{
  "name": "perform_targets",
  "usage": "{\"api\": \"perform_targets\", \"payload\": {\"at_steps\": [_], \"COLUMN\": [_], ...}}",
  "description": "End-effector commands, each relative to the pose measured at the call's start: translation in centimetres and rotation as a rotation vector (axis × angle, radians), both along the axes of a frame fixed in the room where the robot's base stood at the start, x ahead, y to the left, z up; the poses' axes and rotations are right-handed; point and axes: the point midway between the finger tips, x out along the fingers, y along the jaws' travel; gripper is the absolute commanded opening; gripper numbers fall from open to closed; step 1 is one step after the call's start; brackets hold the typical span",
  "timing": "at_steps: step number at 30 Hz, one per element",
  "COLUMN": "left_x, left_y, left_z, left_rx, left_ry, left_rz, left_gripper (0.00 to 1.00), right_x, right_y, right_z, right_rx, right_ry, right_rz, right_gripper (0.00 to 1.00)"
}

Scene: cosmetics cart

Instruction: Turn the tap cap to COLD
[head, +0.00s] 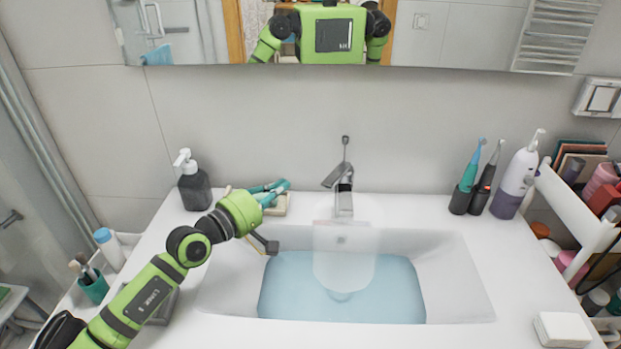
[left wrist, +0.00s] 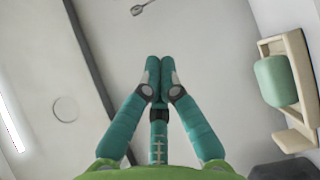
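The tap (head: 344,200) stands at the back centre of the basin. Its grey cap (head: 335,175) sits on top and is tilted; I cannot read any COLD mark on it. My left gripper (head: 284,186) is left of the tap, apart from it, above the soap dish. The tap is not clearly seen there. My right gripper is not in view.
The basin (head: 460,285) holds blue water. The soap dish (head: 278,207) and a dark soap dispenser (head: 194,187) stand to the left. Toothbrushes (head: 468,178) and a purple-white bottle (head: 517,178) stand at the right. The mirror (head: 455,35) hangs above the tap.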

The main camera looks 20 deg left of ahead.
Motion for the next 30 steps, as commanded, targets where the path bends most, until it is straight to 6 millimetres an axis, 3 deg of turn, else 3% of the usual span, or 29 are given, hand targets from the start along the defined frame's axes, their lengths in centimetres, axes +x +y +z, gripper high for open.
{"api": "perform_targets", "payload": {"at_steps": [9, 12, 18, 30], "left_x": [6.1, 5.4, 5.2, 5.1], "left_y": [-2.8, -4.4, -6.1, -6.4], "left_z": [0.3, 0.5, 0.2, -0.1], "left_rx": [-0.005, -0.007, -0.004, -0.002], "left_ry": [0.002, 0.004, 0.003, 0.003], "left_rz": [-0.001, -0.003, -0.001, -0.001], "left_gripper": [0.00, 0.00, 0.00, 0.00], "right_x": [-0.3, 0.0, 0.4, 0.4], "right_y": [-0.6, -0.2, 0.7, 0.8], "right_z": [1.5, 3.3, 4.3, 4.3], "right_rx": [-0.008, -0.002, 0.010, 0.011], "right_ry": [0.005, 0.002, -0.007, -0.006], "right_rz": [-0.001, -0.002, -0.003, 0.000], "right_gripper": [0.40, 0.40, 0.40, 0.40]}}
